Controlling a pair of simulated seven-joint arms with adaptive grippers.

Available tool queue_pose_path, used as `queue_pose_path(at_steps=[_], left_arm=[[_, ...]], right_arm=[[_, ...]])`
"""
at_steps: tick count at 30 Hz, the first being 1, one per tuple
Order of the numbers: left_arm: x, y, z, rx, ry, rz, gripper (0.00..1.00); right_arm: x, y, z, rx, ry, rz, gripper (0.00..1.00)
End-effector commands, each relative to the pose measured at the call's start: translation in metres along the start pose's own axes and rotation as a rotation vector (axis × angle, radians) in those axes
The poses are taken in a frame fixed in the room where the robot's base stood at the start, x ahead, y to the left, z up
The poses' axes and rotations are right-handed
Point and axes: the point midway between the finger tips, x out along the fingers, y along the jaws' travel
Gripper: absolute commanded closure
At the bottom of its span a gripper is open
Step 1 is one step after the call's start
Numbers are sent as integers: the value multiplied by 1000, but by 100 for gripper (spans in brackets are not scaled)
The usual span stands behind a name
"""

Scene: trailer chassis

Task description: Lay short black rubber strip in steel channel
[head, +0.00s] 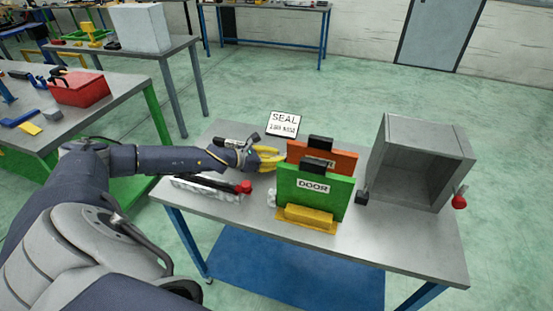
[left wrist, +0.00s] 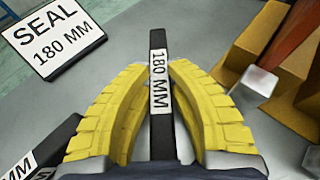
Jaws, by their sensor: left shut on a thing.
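My left gripper (head: 268,158) reaches over the grey bench from the left, with yellow fingers. In the left wrist view its fingers (left wrist: 160,85) are closed around a short black rubber strip (left wrist: 158,48), which has a white 180 MM label and points away between them. I cannot make out this strip in the head view. A light metal channel-like piece (head: 206,188) with a red end lies below my forearm; I cannot tell for sure that it is the steel channel. My right gripper is out of view.
A SEAL 180 MM sign (head: 284,124) stands behind the gripper. A green DOOR panel (head: 312,187) and an orange panel (head: 345,162) stand upright close on the right. A grey open box (head: 420,165) is farther right. Another labelled black strip (left wrist: 48,145) lies nearby.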

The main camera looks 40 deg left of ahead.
Motion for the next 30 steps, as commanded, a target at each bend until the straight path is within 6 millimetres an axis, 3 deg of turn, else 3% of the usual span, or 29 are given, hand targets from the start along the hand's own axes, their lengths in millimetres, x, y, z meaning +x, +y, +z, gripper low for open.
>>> queue_pose_path(at_steps=[9, 10, 15, 30], left_arm=[[1, 0, -2, 0, -1, 0, 100], [1, 0, -3, 0, 0, 1, 80], [1, 0, -2, 0, 0, 0, 61], [-9, 1, -1, -1, 1, 1, 60]], right_arm=[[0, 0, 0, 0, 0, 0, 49], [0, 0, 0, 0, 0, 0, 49], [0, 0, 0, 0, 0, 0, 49], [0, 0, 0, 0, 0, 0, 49]])
